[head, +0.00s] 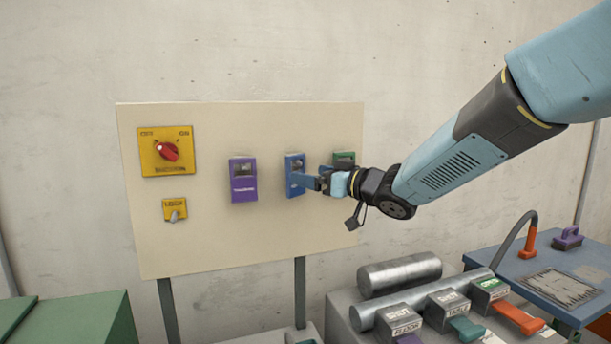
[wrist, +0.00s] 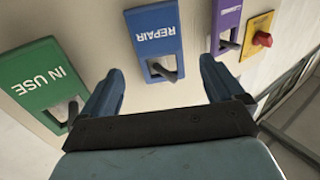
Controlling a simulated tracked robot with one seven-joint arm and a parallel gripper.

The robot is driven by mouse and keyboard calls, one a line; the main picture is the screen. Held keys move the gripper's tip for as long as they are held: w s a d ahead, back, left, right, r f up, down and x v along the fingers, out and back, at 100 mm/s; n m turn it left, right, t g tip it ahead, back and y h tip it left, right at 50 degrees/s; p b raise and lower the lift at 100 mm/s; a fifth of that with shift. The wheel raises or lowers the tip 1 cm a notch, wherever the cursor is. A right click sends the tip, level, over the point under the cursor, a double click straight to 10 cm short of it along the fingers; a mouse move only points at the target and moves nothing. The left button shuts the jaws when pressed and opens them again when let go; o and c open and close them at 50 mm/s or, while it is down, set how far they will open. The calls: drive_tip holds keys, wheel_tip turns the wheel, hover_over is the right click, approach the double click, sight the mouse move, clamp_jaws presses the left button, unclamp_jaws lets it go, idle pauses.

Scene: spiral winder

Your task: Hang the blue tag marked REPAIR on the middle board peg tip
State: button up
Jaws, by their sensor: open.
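The blue tag marked REPAIR (head: 293,191) hangs on the middle peg of the cream board, between a purple tag and a green tag. In the wrist view the REPAIR tag (wrist: 153,34) appears upside down, and the grey middle peg (wrist: 163,72) pokes out through its slot. My gripper (head: 318,181) is at the board, right by the blue tag. In the wrist view my gripper (wrist: 161,68) is open and empty, its two blue fingers well apart. The tag lies beyond the fingertips, between them in the picture, and neither finger visibly grips it.
A purple tag (head: 244,188) hangs to the left and a green IN USE tag (wrist: 45,85) is close beside one finger. A red rotary switch (head: 167,151) and a small yellow switch (head: 174,211) are on the board (head: 225,245). Machine levers and a blue table (head: 530,265) stand lower right.

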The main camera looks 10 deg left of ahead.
drive_tip(key=s+d+m+t+h, duration=0.35)
drive_tip(key=d+h, duration=0.35)
drive_tip(key=d, duration=0.8)
drive_tip(key=s+d+m+t+h, duration=0.2)
drive_tip(key=d+m+h, duration=0.35)
drive_tip(key=d, duration=0.85)
drive_tip(key=s+d+f+m+g+h, duration=0.1)
drive_tip(key=s+d+f+g, duration=0.1)
drive_tip(key=s, duration=0.5)
drive_tip(key=s+d+f+m+g+h, duration=0.1)
drive_tip(key=s+d+f+g, duration=0.2)
drive_tip(key=s, duration=0.4)
drive_tip(key=s+d+f+m+g+h, duration=0.1)
drive_tip(key=s+d+f+g, duration=0.1)
drive_tip(key=s, duration=0.5)
wheel_tip(320, 180, down, 2)
drive_tip(key=shift+d+f+g, duration=0.25)
drive_tip(key=shift+d+g, duration=0.05)
drive_tip(key=shift+g, duration=0.55)
